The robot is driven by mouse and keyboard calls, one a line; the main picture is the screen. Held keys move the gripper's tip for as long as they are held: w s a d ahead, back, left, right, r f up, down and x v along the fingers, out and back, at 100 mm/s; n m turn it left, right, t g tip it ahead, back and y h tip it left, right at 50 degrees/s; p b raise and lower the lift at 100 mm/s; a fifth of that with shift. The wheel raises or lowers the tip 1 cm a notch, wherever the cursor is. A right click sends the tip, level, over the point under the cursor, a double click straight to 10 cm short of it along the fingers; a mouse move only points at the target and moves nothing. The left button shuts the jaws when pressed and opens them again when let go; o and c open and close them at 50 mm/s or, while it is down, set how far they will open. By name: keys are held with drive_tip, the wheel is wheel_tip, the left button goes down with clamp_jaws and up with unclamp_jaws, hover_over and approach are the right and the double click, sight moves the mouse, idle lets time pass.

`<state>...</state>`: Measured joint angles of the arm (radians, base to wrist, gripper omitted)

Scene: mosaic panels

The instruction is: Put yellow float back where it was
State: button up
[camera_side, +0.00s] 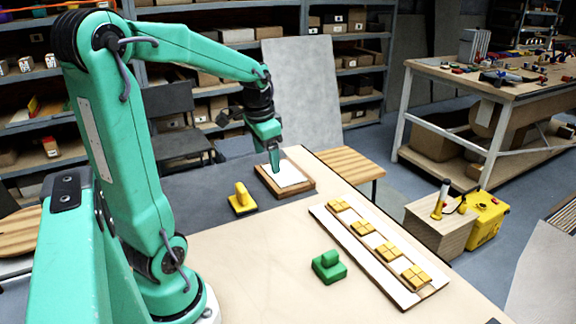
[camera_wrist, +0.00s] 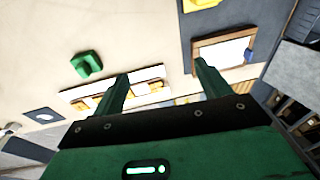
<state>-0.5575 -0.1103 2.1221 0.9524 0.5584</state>
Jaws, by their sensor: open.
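The yellow float (camera_side: 242,199) rests upright on the dark grey area of the table, left of the white-topped tray in the side view. Part of it shows at the top edge of the wrist view (camera_wrist: 203,4). My gripper (camera_side: 276,168) points down over the wood-framed white tray (camera_side: 300,190); whether it touches the tray is hard to tell. In the wrist view my gripper (camera_wrist: 162,68) has its two green fingers wide apart with nothing held between them. The tray (camera_wrist: 210,42) lies beyond the right finger there.
A green float (camera_side: 328,267) stands on the pale tabletop, also in the wrist view (camera_wrist: 87,64). A long white panel (camera_side: 345,240) with several yellow tile blocks lies to its right. A small blue thing (camera_wrist: 249,53) is at the tray's edge.

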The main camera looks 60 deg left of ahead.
drive_tip(key=s+d+r+t, duration=0.1)
drive_tip(key=s+d+t, duration=0.1)
drive_tip(key=d, duration=0.7)
drive_tip(key=s+d+r+t+h, duration=0.1)
drive_tip(key=s+d+r+t, duration=0.1)
drive_tip(key=s+d, duration=0.3)
drive_tip(key=d, duration=0.4)
drive_tip(key=shift+d+r, duration=0.25)
